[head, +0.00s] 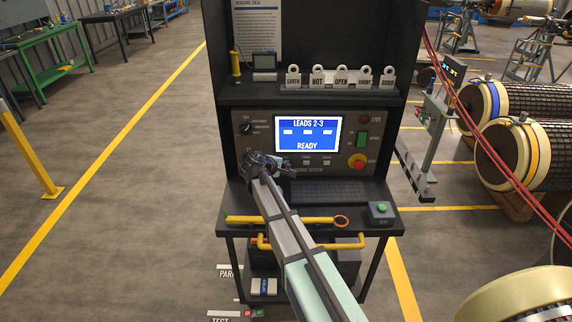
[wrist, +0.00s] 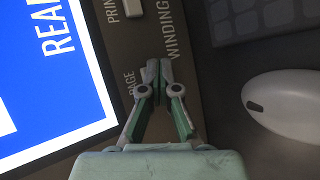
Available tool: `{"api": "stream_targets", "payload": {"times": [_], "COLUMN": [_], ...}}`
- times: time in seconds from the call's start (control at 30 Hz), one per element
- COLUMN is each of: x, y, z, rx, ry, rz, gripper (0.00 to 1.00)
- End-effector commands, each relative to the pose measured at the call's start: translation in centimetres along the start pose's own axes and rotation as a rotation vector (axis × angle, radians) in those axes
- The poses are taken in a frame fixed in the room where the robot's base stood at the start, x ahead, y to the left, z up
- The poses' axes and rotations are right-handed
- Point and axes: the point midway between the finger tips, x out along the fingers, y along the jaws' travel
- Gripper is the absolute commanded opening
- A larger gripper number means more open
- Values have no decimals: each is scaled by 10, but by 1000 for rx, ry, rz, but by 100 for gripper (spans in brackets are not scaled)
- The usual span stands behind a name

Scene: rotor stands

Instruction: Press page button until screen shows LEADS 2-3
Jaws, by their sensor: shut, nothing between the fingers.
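The screen (head: 308,133) on the tester panel is lit blue and reads LEADS 2-3 above several white boxes, with READY below. Part of the same screen (wrist: 45,70) shows turned sideways in the wrist view. My gripper (wrist: 153,66) is shut and empty, with its tips at the panel beside the PAGE label (wrist: 130,82). The page button itself is hidden behind the fingers, so I cannot tell whether they touch it. In the head view my gripper (head: 262,162) is at the panel's lower left, below the screen's left edge.
A red-and-yellow stop button (head: 357,161) and a green button (head: 362,139) are right of the screen. A PRINT button (wrist: 133,8) lies near the fingers. A keyboard (head: 328,191), a yellow probe (head: 260,219) and a green-button box (head: 381,212) are on the shelf. Tags hang above.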

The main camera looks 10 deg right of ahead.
Motion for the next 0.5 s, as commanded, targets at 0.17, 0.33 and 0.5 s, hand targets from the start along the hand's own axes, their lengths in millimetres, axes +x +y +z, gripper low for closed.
{"api": "stream_targets", "payload": {"times": [0.17, 0.33, 0.5], "x": [-4, -9, -11], "y": [-3, -7, -8], "z": [3, 7, 8], "rx": [0, 0, 0], "ry": [1, 0, 0], "rz": [1, 1, 0], "gripper": [0, 0, 0]}}
